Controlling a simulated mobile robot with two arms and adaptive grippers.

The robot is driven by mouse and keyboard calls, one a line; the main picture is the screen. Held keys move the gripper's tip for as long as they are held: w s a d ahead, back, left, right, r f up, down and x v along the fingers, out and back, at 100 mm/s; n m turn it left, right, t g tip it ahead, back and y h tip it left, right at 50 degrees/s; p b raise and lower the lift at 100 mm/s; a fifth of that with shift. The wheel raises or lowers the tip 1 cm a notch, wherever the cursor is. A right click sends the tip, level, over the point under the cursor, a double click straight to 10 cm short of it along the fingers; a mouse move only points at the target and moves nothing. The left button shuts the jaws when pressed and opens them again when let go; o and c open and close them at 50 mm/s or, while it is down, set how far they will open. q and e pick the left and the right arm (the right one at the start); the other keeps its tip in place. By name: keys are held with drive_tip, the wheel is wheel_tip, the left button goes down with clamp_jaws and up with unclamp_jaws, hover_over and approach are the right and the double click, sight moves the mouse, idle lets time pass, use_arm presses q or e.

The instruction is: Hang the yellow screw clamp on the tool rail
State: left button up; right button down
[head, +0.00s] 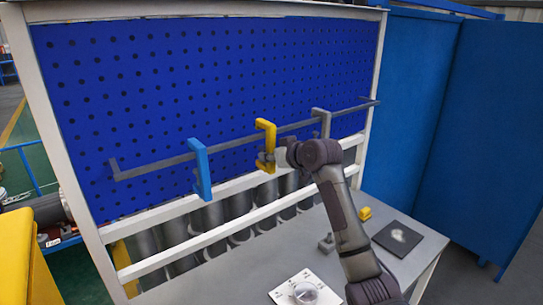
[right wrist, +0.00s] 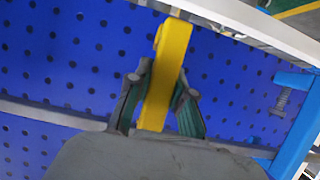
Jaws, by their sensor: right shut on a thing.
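The yellow screw clamp (head: 265,128) is upright at the tool rail (head: 160,168), between a blue clamp and a grey clamp. Its top end overlaps the rail in the head view; I cannot tell whether it rests on the rail. My right gripper (head: 271,161) is shut on the clamp's lower part. In the right wrist view the yellow clamp (right wrist: 170,62) stands between the two fingers of the right gripper (right wrist: 160,92), and the gripper body hides one end of it. My left gripper is not in view.
The blue clamp (head: 200,168) hangs left of the yellow one, the grey clamp (head: 321,122) right. Behind is a blue pegboard (head: 120,70). The table below holds a small yellow block (head: 365,213), a black pad (head: 412,251) and a white plate (head: 284,295).

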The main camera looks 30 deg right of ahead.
drive_tip(key=shift+f, duration=0.1)
idle(0.3)
drive_tip(key=c, duration=1)
unclamp_jaws()
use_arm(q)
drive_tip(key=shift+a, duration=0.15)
use_arm(e)
drive_tip(key=shift+o, duration=0.2)
drive_tip(key=shift+f, duration=0.1)
drive_tip(key=v, duration=1.2)
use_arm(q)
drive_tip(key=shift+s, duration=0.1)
